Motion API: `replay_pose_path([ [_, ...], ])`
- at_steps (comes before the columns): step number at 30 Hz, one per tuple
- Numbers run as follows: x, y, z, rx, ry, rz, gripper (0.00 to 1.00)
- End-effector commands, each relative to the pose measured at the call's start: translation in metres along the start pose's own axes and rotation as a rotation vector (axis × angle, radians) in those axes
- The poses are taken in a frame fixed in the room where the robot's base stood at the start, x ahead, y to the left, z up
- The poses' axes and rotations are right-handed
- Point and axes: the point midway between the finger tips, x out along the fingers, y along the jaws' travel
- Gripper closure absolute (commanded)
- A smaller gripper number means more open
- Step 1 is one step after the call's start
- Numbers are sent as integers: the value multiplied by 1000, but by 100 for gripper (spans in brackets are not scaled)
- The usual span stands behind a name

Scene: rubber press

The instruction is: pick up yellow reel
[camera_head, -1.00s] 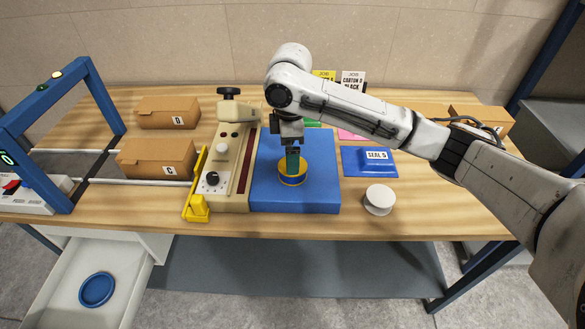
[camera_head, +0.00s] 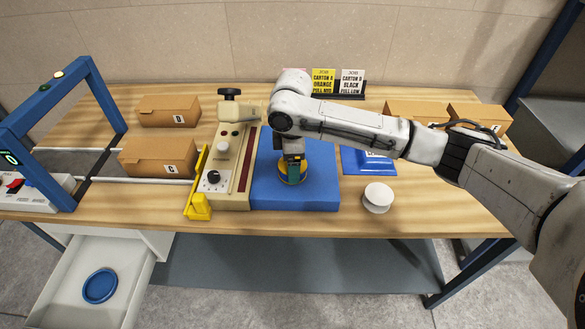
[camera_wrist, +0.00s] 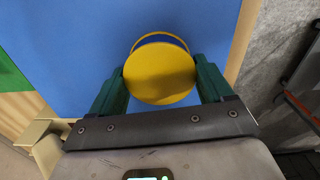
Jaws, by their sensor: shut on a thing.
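The yellow reel (camera_wrist: 159,76) fills the gap between the two green fingers of my gripper (camera_wrist: 160,80) in the wrist view. The fingers press on it from both sides. A thin yellow rim shows beyond its round face. In the head view the reel (camera_head: 282,166) is on or just above the blue mat (camera_head: 315,197), partly hidden by my gripper (camera_head: 293,174). I cannot tell whether it touches the mat.
A beige press (camera_head: 226,170) with knobs stands just left of the mat, with a yellow bracket (camera_head: 198,207) beside it. A white reel (camera_head: 377,197) stands to the right, near a blue seal box (camera_head: 368,162). Brown cartons (camera_head: 160,157) are at the left.

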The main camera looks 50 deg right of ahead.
Motion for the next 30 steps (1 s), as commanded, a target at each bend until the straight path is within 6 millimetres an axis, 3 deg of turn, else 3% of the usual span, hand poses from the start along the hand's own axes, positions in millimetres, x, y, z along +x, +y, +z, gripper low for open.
replay_pose_path([
  [8,0,0,0,0,0,0,56],
  [20,-7,0,0,0,1,1,56],
  [25,-30,1,-1,-1,4,5,56],
  [30,-67,-30,9,-4,6,3,56],
])
